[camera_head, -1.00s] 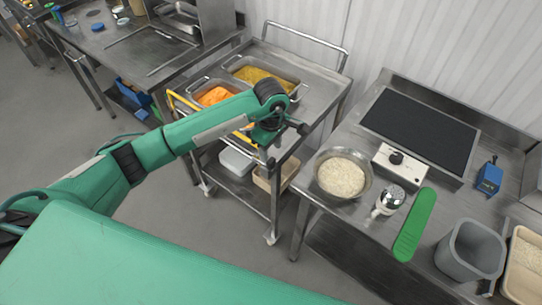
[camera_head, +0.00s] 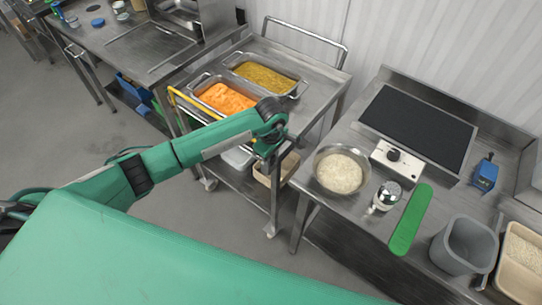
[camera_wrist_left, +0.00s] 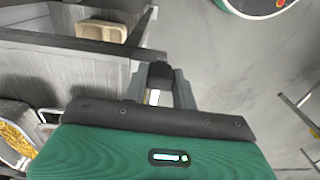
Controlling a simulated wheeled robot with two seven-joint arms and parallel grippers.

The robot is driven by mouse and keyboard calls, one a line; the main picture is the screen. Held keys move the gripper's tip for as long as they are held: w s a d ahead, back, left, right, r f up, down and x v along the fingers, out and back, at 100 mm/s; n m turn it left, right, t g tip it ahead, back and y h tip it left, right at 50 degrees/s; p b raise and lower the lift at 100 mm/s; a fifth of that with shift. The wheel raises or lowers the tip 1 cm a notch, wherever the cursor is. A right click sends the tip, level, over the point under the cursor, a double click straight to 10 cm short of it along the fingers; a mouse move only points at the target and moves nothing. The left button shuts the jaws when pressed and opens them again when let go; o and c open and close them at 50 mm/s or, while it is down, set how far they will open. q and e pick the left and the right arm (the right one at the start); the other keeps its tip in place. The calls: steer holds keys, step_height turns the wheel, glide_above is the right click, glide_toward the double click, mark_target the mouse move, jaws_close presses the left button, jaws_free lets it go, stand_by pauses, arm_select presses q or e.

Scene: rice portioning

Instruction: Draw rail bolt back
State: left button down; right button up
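The yellow rail (camera_head: 196,107) runs along the near side of the steel cart (camera_head: 318,84). Its right end goes behind my left arm, and I cannot make out the bolt there. My left gripper (camera_head: 268,148) is at the cart's near right corner, pointing down, largely hidden by its own wrist. In the left wrist view, the gripper's grey fingers (camera_wrist_left: 161,84) stand beside the cart's edge with a dark block between their tips. I cannot tell whether that block is a bolt knob or part of the fingers. My right gripper is out of view.
The cart holds a pan of orange food (camera_head: 226,98) and a pan of yellow food (camera_head: 264,78). On the right table are a rice bowl (camera_head: 341,170), a scale (camera_head: 398,160), a shaker (camera_head: 387,195), a green paddle (camera_head: 410,220) and a grey bin (camera_head: 464,246). Floor shows left of the cart.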

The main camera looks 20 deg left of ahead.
arm_select(q)
steer(key=d+b, duration=0.1)
steer(key=s+d, duration=0.1)
steer(key=d, duration=0.1)
steer(key=shift+s+d+b, duration=0.1)
steer(key=shift+d+b, duration=0.05)
steer(key=shift+b, duration=0.2)
steer(key=c, duration=1.1)
jaws_free()
steer(key=shift+r+b, duration=2.4)
steer(key=shift+r, duration=4.55)
